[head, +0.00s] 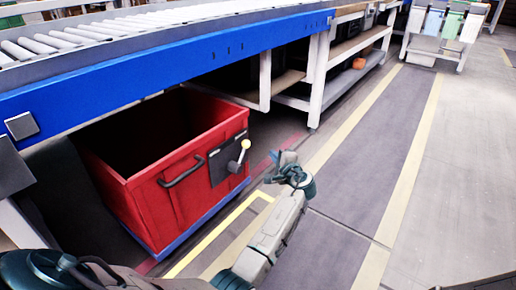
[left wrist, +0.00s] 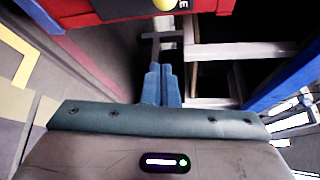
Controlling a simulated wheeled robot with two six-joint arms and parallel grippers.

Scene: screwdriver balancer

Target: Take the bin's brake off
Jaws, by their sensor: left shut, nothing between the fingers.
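The red bin (head: 150,195) stands on a blue base under the conveyor. Its near side has a black handle (head: 181,172) and a dark plate (head: 222,160) carrying the brake lever, a short grey arm with a pale yellow knob (head: 245,144), the knob at its upper end. My left gripper (head: 275,156) is just right of the knob, apart from it and empty. In the left wrist view its blue fingers (left wrist: 163,84) are together, and the yellow knob (left wrist: 165,4) is cut off at the top edge, beyond the fingertips. My right gripper is out of view.
The blue-sided roller conveyor (head: 170,78) runs above the bin. A white-framed shelf (head: 318,80) stands behind to the right. Yellow floor lines (head: 400,190) mark the open floor at the right, which is clear.

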